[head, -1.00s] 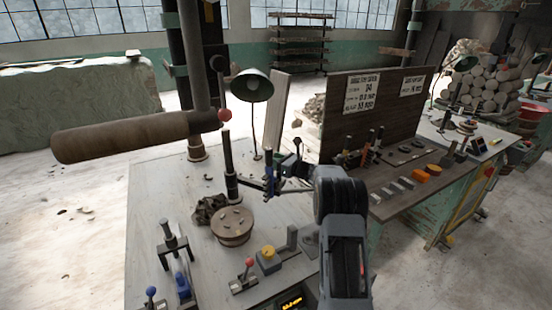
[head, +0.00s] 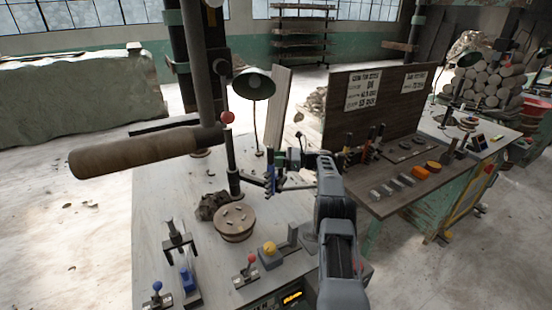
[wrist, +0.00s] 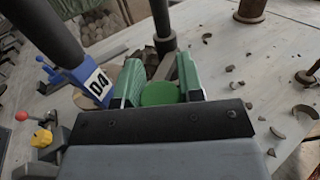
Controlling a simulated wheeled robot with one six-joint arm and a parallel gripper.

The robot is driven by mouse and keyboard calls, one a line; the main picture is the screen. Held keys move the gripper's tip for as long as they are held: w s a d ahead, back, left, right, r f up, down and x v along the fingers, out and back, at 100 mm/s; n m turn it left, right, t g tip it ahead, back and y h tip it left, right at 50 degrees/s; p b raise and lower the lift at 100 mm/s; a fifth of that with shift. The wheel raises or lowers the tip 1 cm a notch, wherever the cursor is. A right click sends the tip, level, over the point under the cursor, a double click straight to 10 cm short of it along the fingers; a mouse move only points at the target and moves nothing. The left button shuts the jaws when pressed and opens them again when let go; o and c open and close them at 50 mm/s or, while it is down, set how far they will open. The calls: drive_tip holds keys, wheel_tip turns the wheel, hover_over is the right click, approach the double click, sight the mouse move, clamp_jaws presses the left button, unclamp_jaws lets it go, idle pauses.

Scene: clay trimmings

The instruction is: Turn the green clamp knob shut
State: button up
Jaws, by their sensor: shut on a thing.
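The green clamp knob (wrist: 160,93) shows in the wrist view as a round green disc between two green finger pads. My gripper (wrist: 158,82) is shut on it, with one finger on each side. The pads and the gripper body hide part of the knob. In the head view my gripper (head: 274,182) is at the dark upright post (head: 231,165), above the bench. A blue clamp part with a white D4 label (wrist: 98,86) sits just left of the fingers in the wrist view. The knob's turn angle cannot be read.
A round wooden disc (head: 235,218) and a dark clay lump (head: 212,204) are beside the post. A yellow button (head: 269,247) and red-tipped lever (head: 250,260) stand in front. A green lamp (head: 253,85) is behind. Clay trimmings (wrist: 278,132) litter the bench.

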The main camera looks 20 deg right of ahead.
idle(0.6)
drive_tip(key=o, duration=0.9)
drive_tip(key=shift+m+t+b, duration=0.3)
drive_tip(key=shift+t, duration=0.2)
